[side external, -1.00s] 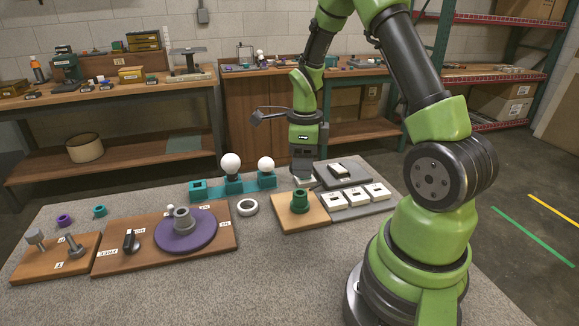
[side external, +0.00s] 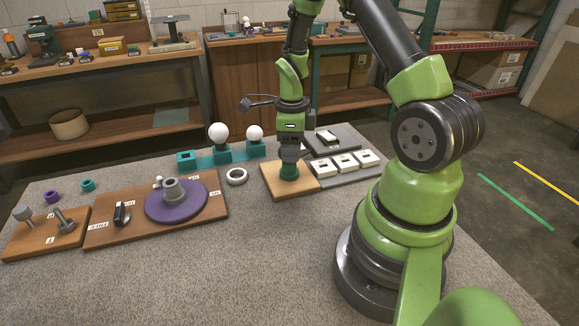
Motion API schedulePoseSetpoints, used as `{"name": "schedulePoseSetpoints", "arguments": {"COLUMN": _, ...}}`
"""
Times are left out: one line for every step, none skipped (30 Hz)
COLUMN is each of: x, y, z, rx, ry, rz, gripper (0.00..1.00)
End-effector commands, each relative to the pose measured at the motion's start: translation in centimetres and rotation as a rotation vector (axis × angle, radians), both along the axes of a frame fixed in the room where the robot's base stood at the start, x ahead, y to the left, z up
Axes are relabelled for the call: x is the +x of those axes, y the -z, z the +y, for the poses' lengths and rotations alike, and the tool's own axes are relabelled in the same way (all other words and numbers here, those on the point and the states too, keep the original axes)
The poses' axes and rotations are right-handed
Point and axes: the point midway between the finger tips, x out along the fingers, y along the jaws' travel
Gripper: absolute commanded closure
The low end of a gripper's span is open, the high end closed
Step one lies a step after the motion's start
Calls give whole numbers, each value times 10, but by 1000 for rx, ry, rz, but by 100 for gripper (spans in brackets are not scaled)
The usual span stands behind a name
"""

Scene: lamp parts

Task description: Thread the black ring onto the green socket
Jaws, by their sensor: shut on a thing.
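The green socket (side external: 289,173) stands upright on a small light wooden board right of the table's middle. My gripper (side external: 291,158) points straight down directly over it and is shut on the black ring. The ring is small and dark between the fingertips, and its outline is hard to make out against the gripper. The fingertips are at the socket's top. I cannot tell whether the ring is around the socket or just above it.
The wooden board (side external: 306,181) adjoins a grey tray with white blocks (side external: 344,162). A white ring (side external: 237,176) lies to the left. Teal holders with white bulbs (side external: 218,133) stand behind it. A purple disc (side external: 154,209) lies farther left. The front table is clear.

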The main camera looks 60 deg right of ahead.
Motion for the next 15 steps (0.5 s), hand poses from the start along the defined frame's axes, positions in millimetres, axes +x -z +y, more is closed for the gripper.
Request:
{"name": "schedulePoseSetpoints", "arguments": {"x": 0, "y": 0, "z": 0, "rx": 0, "ry": 0, "rz": 0, "gripper": 73}}
{"name": "schedulePoseSetpoints", "arguments": {"x": 0, "y": 0, "z": 0, "rx": 0, "ry": 0, "rz": 0, "gripper": 73}}
{"name": "schedulePoseSetpoints", "arguments": {"x": 0, "y": 0, "z": 0, "rx": 0, "ry": 0, "rz": 0, "gripper": 73}}
{"name": "schedulePoseSetpoints", "arguments": {"x": 0, "y": 0, "z": 0, "rx": 0, "ry": 0, "rz": 0, "gripper": 73}}
{"name": "schedulePoseSetpoints", "arguments": {"x": 0, "y": 0, "z": 0, "rx": 0, "ry": 0, "rz": 0, "gripper": 73}}
{"name": "schedulePoseSetpoints", "arguments": {"x": 0, "y": 0, "z": 0, "rx": 0, "ry": 0, "rz": 0, "gripper": 73}}
{"name": "schedulePoseSetpoints", "arguments": {"x": 0, "y": 0, "z": 0, "rx": 0, "ry": 0, "rz": 0, "gripper": 73}}
{"name": "schedulePoseSetpoints", "arguments": {"x": 0, "y": 0, "z": 0, "rx": 0, "ry": 0, "rz": 0, "gripper": 73}}
{"name": "schedulePoseSetpoints", "arguments": {"x": 0, "y": 0, "z": 0, "rx": 0, "ry": 0, "rz": 0, "gripper": 73}}
{"name": "schedulePoseSetpoints", "arguments": {"x": 0, "y": 0, "z": 0, "rx": 0, "ry": 0, "rz": 0, "gripper": 73}}
{"name": "schedulePoseSetpoints", "arguments": {"x": 0, "y": 0, "z": 0, "rx": 0, "ry": 0, "rz": 0, "gripper": 73}}
{"name": "schedulePoseSetpoints", "arguments": {"x": 0, "y": 1, "z": 0, "rx": 0, "ry": 0, "rz": 0, "gripper": 73}}
{"name": "schedulePoseSetpoints", "arguments": {"x": 0, "y": 2, "z": 0, "rx": 0, "ry": 0, "rz": 0, "gripper": 73}}
{"name": "schedulePoseSetpoints", "arguments": {"x": 0, "y": 3, "z": 0, "rx": 1, "ry": -1, "rz": 1, "gripper": 73}}
{"name": "schedulePoseSetpoints", "arguments": {"x": 0, "y": 5, "z": 0, "rx": 1, "ry": -1, "rz": 1, "gripper": 73}}
